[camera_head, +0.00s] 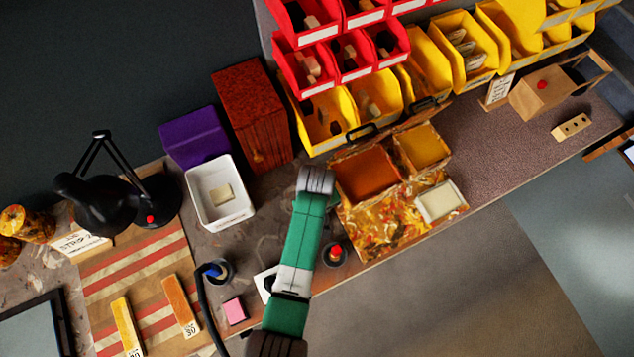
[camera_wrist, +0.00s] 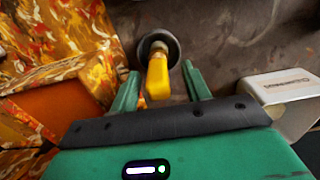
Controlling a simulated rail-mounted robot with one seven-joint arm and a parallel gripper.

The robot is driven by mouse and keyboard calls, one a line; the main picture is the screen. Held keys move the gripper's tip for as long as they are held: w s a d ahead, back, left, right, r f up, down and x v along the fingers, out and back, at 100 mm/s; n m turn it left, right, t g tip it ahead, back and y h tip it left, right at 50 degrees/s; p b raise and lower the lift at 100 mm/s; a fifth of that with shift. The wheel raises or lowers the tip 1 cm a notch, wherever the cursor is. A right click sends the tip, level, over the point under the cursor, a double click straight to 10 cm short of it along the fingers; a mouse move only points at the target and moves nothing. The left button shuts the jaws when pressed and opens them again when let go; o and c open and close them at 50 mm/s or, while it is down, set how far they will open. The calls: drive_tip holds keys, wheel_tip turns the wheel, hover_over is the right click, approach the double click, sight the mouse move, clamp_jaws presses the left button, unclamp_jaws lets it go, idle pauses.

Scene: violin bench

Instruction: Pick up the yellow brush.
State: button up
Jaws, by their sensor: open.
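The yellow brush (camera_wrist: 158,78) shows in the wrist view as a yellow handle, standing in or over a round, dark-rimmed cup (camera_wrist: 146,42). Its lower part is not clear. My gripper (camera_wrist: 160,71) is open, with one green finger on each side of the yellow handle. A gap shows between the handle and each finger, so I see no contact. In the head view I cannot make out the yellow brush; my green arm covers part of the bench there, and my fingers are hidden.
A paint-splashed palette (camera_head: 359,236) lies right of my arm. A cup with a red-tipped item (camera_head: 335,252) and a cup with a blue item (camera_head: 217,270) stand near. A white tub (camera_head: 208,215) is to the left. Yellow bins (camera_head: 465,45) line the back.

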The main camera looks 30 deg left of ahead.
drive_tip(key=shift+w+f, duration=0.1)
drive_tip(key=shift+f, duration=0.3)
clamp_jaws()
drive_tip(key=shift+r, duration=0.1)
wheel_tip(320, 180, up, 10)
drive_tip(key=shift+f+p, duration=0.1)
drive_tip(key=shift+p, duration=0.7)
